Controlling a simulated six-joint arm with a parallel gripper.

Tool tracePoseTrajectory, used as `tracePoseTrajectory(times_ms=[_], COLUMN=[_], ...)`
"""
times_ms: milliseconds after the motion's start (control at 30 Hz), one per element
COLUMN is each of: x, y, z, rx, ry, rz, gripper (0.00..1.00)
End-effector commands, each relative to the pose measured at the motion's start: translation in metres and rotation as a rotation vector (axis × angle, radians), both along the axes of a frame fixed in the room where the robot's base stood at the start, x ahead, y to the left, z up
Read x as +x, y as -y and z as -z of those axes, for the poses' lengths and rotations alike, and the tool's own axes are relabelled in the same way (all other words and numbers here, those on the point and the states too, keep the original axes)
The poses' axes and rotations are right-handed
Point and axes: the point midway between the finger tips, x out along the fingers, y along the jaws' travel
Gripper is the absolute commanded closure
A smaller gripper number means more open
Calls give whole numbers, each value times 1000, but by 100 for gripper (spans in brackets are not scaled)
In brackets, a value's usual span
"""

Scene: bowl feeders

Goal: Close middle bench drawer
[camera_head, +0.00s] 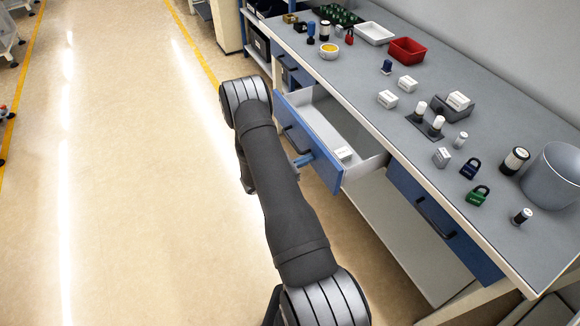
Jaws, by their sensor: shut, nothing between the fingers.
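The middle bench drawer (325,172) is pulled out from under the grey bench top, with its blue front facing left and its pale inside visible. A small white box (343,154) lies inside, near the front. The drawer's dark handle (291,135) is partly hidden behind my arm.
The right drawer (450,232) and the left drawer (296,74) look shut. The bench top (400,135) carries small boxes, padlocks, a red tray (407,50), a white tray (375,33) and a grey bin (555,175).

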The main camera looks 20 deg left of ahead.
Motion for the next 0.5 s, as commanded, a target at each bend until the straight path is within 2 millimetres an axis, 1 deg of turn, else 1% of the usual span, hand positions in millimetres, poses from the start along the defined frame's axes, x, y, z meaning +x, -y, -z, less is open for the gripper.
tracePoseTrajectory(times_ms=[33, 100, 500], x=[11, 24, 101], y=[13, 27, 104], z=[0, 0, 0], rx=[0, -1, 1], ry=[0, -1, 1], rz=[7, 7, 6], gripper=[100, 100, 100])
